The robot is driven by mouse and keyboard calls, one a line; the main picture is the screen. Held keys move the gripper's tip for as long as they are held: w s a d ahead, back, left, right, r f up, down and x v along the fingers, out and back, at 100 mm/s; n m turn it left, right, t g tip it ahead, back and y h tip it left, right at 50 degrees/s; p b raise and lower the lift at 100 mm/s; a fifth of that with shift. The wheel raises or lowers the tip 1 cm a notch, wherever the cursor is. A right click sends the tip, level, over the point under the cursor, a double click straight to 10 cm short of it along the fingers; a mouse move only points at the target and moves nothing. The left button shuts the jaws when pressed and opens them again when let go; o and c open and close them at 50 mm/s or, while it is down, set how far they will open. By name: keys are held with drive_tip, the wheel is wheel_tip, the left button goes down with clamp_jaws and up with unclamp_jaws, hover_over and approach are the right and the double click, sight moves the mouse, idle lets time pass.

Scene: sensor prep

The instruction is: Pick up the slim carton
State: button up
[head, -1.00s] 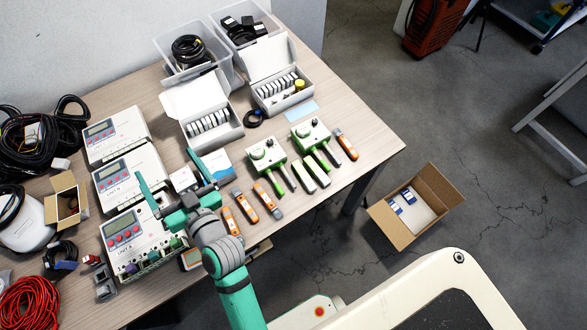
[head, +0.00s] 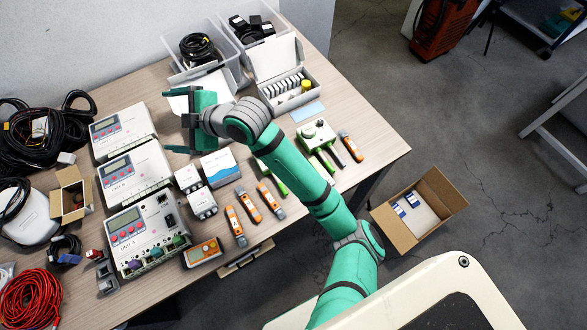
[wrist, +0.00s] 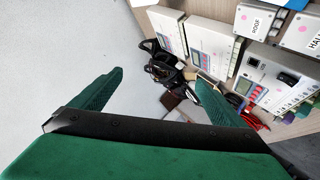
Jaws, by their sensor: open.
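A slim white carton with a blue side (head: 221,168) lies on the table, right of the labelled units. It fits the task's name best, though no label on it is readable. My gripper (head: 178,122) is held above the table, up and left of this carton and apart from it. Its jaws are open and point to the left in the head view. In the wrist view, the two green fingers of my gripper (wrist: 158,78) stand wide apart with nothing held between them. I cannot make out the carton in the wrist view.
White units (head: 135,233) with displays stand left of the carton. Small white boxes (head: 188,179) and orange tools (head: 235,226) are close beside it. Clear bins (head: 172,60) and an open white case (head: 283,75) stand at the back. My arm hides part of the right side.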

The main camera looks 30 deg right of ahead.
drive_tip(key=s+d+f+n+g+h, duration=0.1)
drive_tip(key=s+d+f+g+h, duration=0.2)
drive_tip(key=d, duration=0.5)
drive_tip(key=s+d+f+n+g+h, duration=0.1)
drive_tip(key=s+d+f, duration=0.2)
drive_tip(key=d+f, duration=0.3)
drive_tip(key=g+h, duration=0.4)
drive_tip(key=g, duration=0.2)
hover_over(322, 171)
drive_tip(key=shift+n, duration=0.4)
drive_tip(key=f, duration=0.7)
drive_tip(key=shift+s+a+f, duration=0.15)
drive_tip(key=shift+a+f, duration=0.1)
drive_tip(key=shift+f, duration=0.15)
drive_tip(key=shift+w+d+f, duration=0.1)
drive_tip(key=shift+d+f, duration=0.05)
drive_tip(key=shift+f, duration=1.3)
drive_tip(key=shift+w+d+f, duration=0.1)
drive_tip(key=shift+f, duration=1.3)
drive_tip(key=c, duration=0.7)
